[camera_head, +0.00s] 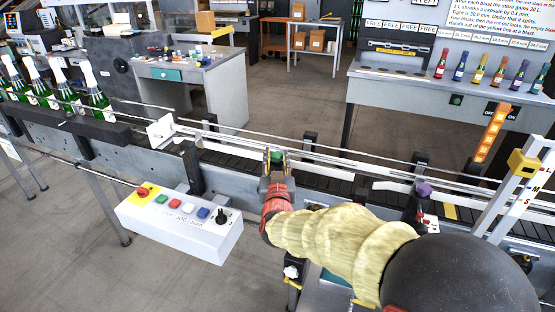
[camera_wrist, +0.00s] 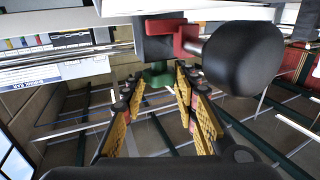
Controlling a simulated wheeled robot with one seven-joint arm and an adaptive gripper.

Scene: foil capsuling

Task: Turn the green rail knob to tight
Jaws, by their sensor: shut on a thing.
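The green rail knob (camera_head: 276,156) sits at the near side of the conveyor, in the middle of the head view. It also shows in the wrist view (camera_wrist: 157,78), under a dark block. My gripper (camera_head: 275,164) is at the knob, with a fingertip on either side of it. In the wrist view the yellow-padded fingers (camera_wrist: 158,90) are closed in on the knob. The fingers hide part of the knob, and any tight or loose marking on it cannot be seen.
The conveyor (camera_head: 320,178) with its guide rails runs across the view. A white control box (camera_head: 180,228) with coloured buttons hangs left of my gripper. A purple knob (camera_head: 424,189) stands to the right. Green bottles (camera_head: 97,97) stand at far left. A large black knob (camera_wrist: 243,58) is close by.

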